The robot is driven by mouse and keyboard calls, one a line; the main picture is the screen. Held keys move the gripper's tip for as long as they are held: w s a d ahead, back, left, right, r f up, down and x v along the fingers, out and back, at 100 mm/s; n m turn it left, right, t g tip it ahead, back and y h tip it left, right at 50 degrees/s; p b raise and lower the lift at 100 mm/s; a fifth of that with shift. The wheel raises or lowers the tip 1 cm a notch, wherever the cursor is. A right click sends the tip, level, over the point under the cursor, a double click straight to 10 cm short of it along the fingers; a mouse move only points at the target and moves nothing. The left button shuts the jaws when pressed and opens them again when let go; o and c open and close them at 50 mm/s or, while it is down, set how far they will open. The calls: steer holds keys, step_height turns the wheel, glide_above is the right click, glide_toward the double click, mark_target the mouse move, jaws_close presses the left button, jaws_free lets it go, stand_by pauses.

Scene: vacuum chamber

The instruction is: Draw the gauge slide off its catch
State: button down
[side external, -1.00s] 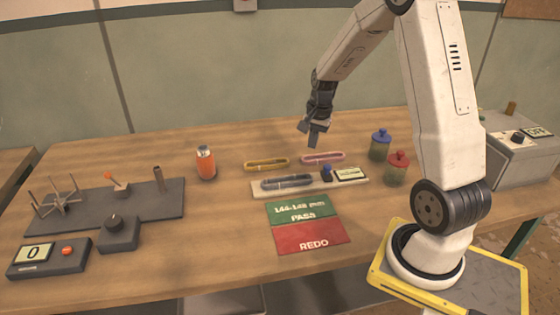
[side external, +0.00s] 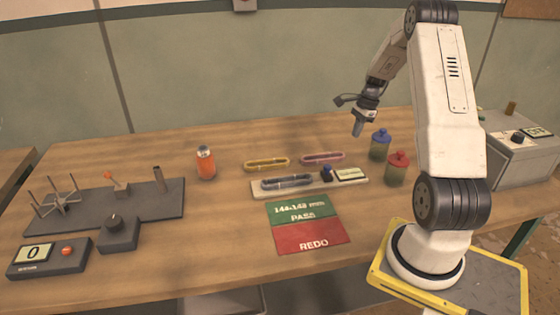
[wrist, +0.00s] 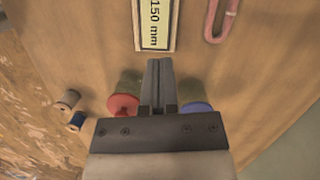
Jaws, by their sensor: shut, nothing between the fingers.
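The gauge is a pale board (side external: 262,190) on the table, with a dark grey loop (side external: 287,181) lying along it. The blue knob of its slide (side external: 326,174) stands upright right of the loop, beside a small display (side external: 350,174). In the wrist view the display (wrist: 155,22) reads 150 mm; the knob is not visible there. My gripper (side external: 357,130) is shut and empty, in the air above and behind the display end of the gauge, apart from it. In the wrist view its closed fingers (wrist: 158,65) point toward the display.
A blue-lidded jar (side external: 380,146) and a red-lidded jar (side external: 397,168) stand right of the gauge. Yellow (side external: 266,164) and pink (side external: 322,157) loops lie behind it. A green and red PASS/REDO mat (side external: 305,225) lies in front. The orange jar (side external: 205,162) stands left.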

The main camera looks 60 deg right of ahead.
glide_above(338, 174)
steer(key=s+d, duration=0.1)
steer(key=d, duration=0.1)
step_height(338, 174, down, 10)
steer(key=shift+s+r, duration=0.15)
steer(key=shift+r, duration=0.05)
steer(key=shift+w+a, duration=0.65)
steer(key=shift+a, duration=0.2)
steer(key=shift+w+a+f, duration=0.1)
steer(key=shift+w+a, duration=0.35)
steer(key=shift+a, duration=0.15)
